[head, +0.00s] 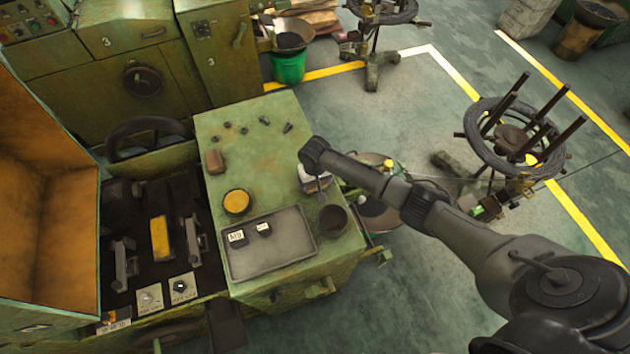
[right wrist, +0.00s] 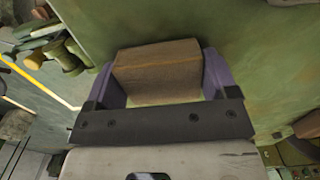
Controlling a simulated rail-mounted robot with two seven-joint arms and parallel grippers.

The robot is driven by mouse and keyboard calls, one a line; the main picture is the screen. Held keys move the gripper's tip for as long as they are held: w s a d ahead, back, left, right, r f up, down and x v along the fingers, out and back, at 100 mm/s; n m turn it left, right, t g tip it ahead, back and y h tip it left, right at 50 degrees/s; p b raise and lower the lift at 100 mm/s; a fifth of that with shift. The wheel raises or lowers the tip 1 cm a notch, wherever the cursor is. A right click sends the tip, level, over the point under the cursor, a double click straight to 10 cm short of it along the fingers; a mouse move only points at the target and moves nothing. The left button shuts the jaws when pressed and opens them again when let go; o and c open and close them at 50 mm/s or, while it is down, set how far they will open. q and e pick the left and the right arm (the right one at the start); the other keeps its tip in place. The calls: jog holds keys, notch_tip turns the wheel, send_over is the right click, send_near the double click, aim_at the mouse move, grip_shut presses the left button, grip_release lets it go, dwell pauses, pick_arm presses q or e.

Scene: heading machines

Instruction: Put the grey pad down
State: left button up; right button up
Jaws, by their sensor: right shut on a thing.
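My right gripper (head: 320,188) is over the right edge side of the green cabinet top (head: 265,165), mostly hidden by my own arm in the head view. In the right wrist view the gripper (right wrist: 156,72) is shut on a brownish-grey block, the pad (right wrist: 157,72), which sits between its two purple fingers. I cannot make out the pad in the head view, nor whether it touches the surface below. My left gripper is not in view.
On the cabinet top are a brown block (head: 215,161), a round yellow-topped tin (head: 236,201), a shallow grey tray (head: 297,238) with small labelled items, and a dark cup (head: 333,220) near the gripper. The middle of the top is clear. Wire reels (head: 515,137) stand right.

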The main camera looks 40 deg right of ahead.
jog(key=shift+f, duration=0.1)
jog(key=shift+f, duration=0.15)
jog(key=o, duration=0.7)
jog(key=shift+c, duration=0.2)
jog(key=shift+o, duration=0.5)
notch_tip(320, 180, up, 11)
jog(key=shift+f, duration=0.1)
jog(key=shift+r, duration=0.9)
